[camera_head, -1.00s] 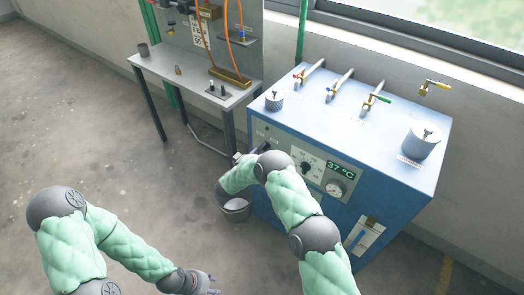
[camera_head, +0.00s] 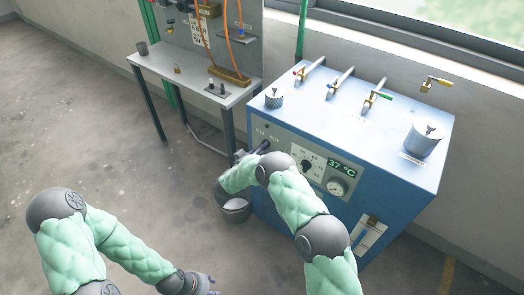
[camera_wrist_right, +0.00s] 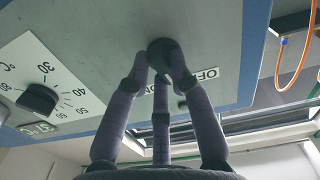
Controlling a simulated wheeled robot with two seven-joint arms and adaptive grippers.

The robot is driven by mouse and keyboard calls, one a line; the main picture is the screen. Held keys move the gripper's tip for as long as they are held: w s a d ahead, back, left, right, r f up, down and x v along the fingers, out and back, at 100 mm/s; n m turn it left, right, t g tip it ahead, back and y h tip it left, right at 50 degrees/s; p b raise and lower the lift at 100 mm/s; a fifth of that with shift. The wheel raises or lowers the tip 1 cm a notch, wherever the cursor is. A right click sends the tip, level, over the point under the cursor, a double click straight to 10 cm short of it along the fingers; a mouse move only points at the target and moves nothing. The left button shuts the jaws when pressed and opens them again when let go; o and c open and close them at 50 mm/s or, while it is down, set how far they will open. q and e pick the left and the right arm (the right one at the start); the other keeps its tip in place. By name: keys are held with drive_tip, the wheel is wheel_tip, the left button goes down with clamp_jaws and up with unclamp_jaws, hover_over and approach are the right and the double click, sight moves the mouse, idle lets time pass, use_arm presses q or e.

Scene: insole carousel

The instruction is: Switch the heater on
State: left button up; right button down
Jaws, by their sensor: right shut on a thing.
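The heater is a blue cabinet (camera_head: 400,180) with a grey front panel and a display (camera_head: 341,163) reading 37 °C. My right gripper (camera_head: 256,150) is at the panel's upper left. In the right wrist view its fingers (camera_wrist_right: 160,68) are closed around a dark round switch knob (camera_wrist_right: 162,46). An OFF label (camera_wrist_right: 205,77) is beside it; another label is mostly hidden behind the fingers. The knob's pointing direction cannot be seen. My left gripper (camera_head: 210,284) is low at the bottom edge, away from the heater; its opening is unclear.
A temperature dial (camera_head: 306,165) and a round gauge (camera_head: 337,187) are right of the gripped knob. Taps and a lidded cylinder (camera_head: 422,140) are on top. A side bench (camera_head: 190,75) stands behind left.

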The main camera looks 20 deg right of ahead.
drive_tip(key=m+b, duration=0.1)
drive_tip(key=m, duration=0.2)
drive_tip(key=m+b, duration=0.2)
drive_tip(key=m, duration=0.2)
drive_tip(key=m+b, duration=0.2)
drive_tip(key=m, duration=0.2)
drive_tip(key=shift+f, duration=0.25)
drive_tip(key=shift+m, duration=0.3)
drive_tip(key=c, duration=1.1)
unclamp_jaws()
drive_tip(key=v, duration=1.2)
drive_tip(key=shift+w, duration=0.1)
